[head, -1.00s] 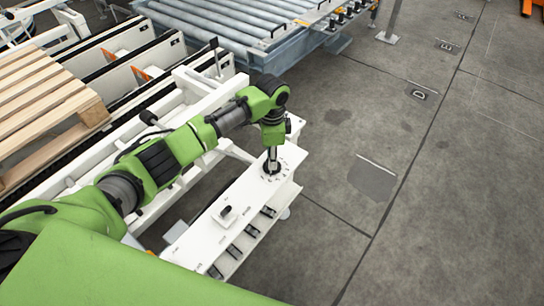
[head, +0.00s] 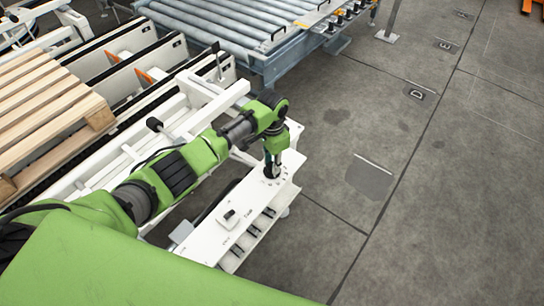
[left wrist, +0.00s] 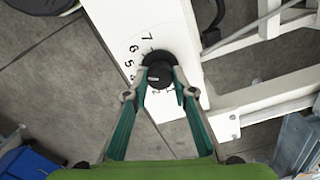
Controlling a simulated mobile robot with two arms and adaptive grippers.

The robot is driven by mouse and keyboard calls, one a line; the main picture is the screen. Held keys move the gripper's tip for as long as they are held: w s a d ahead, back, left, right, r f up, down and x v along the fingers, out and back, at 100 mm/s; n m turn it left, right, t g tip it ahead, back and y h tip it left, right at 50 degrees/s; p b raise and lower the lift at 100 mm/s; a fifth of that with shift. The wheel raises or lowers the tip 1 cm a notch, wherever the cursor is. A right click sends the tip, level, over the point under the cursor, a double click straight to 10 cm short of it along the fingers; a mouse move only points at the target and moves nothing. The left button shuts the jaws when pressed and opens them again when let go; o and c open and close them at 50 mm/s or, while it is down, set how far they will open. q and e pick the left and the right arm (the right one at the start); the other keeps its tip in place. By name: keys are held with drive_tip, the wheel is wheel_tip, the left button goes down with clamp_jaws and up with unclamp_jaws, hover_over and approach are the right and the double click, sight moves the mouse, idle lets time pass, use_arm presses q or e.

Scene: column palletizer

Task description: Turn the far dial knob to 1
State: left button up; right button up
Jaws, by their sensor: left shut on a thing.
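The far dial knob (head: 271,171) is a round black knob at the far end of a white control panel (head: 205,243). The knob's exact pointer direction is hard to read. My right gripper is not in view.
A near black knob (head: 230,215) and several black switches (head: 252,228) sit on the panel's closer part. A wooden pallet (head: 45,110) lies on the conveyor at left. A roller conveyor (head: 230,30) stands behind. The grey floor (head: 440,200) at right is open.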

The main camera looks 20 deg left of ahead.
use_arm(q)
drive_tip(key=n+p, duration=0.2)
drive_tip(key=shift+d+r+n, duration=0.1)
drive_tip(key=shift+r+n, duration=0.1)
drive_tip(key=shift+n, duration=0.2)
drive_tip(key=n+p, duration=0.1)
drive_tip(key=n, duration=0.1)
drive_tip(key=shift+n+p, duration=0.4)
drive_tip(key=n+p, duration=0.2)
drive_tip(key=n, duration=0.3)
drive_tip(key=shift+f, duration=0.1)
drive_tip(key=n+p, duration=0.1)
drive_tip(key=n, duration=0.5)
drive_tip(key=shift+n+p, duration=0.4)
drive_tip(key=n, duration=0.3)
drive_tip(key=shift+w+n+p, duration=0.1)
drive_tip(key=shift+n+p, duration=0.2)
drive_tip(key=shift+n, duration=1.5)
